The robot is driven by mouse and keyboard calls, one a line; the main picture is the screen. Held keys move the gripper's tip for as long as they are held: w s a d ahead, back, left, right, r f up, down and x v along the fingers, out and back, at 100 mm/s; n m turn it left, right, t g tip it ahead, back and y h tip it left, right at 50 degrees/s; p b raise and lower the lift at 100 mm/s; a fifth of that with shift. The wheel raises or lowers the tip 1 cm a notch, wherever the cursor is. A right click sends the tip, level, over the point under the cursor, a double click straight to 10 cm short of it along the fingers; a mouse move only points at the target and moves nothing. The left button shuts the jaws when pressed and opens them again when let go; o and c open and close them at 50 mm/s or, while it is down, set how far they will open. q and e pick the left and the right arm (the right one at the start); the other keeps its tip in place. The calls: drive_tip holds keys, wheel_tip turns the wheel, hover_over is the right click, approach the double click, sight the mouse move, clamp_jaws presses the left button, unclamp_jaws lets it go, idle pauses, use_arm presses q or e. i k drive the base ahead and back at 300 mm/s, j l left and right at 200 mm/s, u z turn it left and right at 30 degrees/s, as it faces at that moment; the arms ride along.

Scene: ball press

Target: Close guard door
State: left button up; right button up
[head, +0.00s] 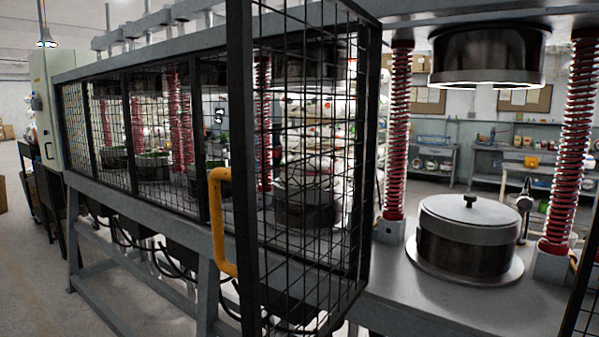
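The guard door (243,150) is a black-framed wire-mesh panel in the middle of the head view. It stands swung open, jutting out from the press frame towards me. A yellow bar handle (217,225) is on its free edge, on the left side. The open bay to the right of the door shows a lidded round metal mould (468,240) on the press table. Neither of my grippers is in view.
Red coil springs (397,140) on posts stand either side of the mould, under a round upper press head (487,55). Other mesh guards (100,125) along the press at left stand in line with its front. A dark mesh edge (583,300) shows at lower right. Open floor lies at left.

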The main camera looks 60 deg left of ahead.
sight(242, 173)
drive_tip(key=k+j+u, duration=0.2)
drive_tip(key=j, duration=0.8)
drive_tip(key=j+u, duration=0.15)
drive_tip(key=j, duration=0.85)
